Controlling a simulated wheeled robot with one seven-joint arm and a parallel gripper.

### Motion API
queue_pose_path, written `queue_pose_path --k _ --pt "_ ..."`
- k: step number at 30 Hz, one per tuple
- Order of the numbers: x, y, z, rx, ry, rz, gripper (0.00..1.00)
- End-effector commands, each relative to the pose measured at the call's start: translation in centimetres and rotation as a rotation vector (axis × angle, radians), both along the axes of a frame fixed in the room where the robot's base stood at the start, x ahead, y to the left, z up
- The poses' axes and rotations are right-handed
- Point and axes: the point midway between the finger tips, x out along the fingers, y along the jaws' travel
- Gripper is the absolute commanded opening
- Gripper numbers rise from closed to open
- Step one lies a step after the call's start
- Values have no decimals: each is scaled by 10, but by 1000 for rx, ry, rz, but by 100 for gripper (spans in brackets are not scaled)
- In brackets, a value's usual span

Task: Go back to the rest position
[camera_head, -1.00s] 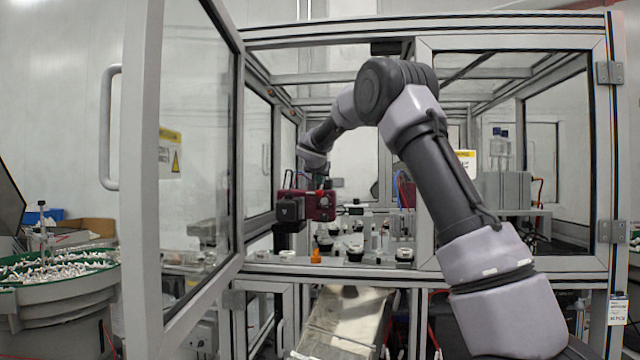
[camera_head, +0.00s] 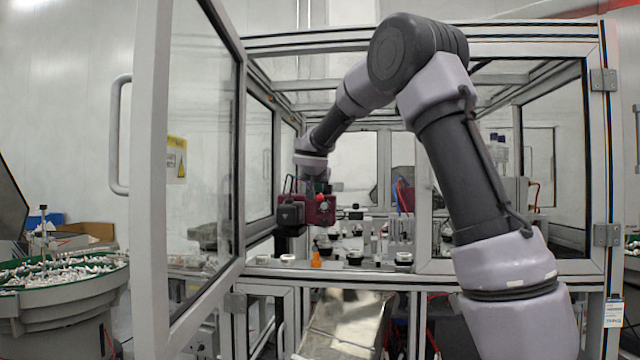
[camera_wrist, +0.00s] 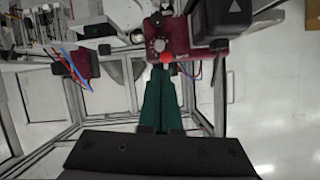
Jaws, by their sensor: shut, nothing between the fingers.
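My gripper (camera_wrist: 162,72) shows in the wrist view as two green fingers side by side, extending from a dark mount at the bottom edge. The fingers are shut together and nothing is held between them. Their tips overlap the view of a maroon device (camera_wrist: 187,38) with a red knob, so whether they touch cannot be told. In the head view my arm reaches from the lower right through the cell opening and bends down. Its end is above and behind the same maroon device (camera_head: 320,209); my fingers are not clear there.
A black box (camera_head: 290,214) adjoins the maroon device. The open glass door (camera_head: 150,180) stands at the left. The cell's posts and beams surround my arm. An orange part (camera_head: 316,258) and several small round fixtures line the front ledge. A parts bowl (camera_head: 60,290) is outside left.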

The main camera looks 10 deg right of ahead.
Motion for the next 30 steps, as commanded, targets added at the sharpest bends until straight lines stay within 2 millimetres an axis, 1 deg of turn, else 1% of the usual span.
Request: queue_pose_path --k 1,4,17,20,23,25,26,27,29,30 --pt "-4 1 -2 -1 0 1 0" --pt "-8 2 -4 0 0 0 0" --pt "-8 2 -4 1 -1 -1 0" --pt "-12 -3 -3 4 6 -7 0" --pt "-31 -26 1 20 37 -35 0" --pt "-57 -50 2 40 80 -61 0" --pt "-71 -62 2 51 105 -73 0" --pt "-93 -77 1 67 139 -86 0" --pt "-129 -96 -3 94 198 -97 0" --pt "-153 -106 -6 112 236 -99 0"
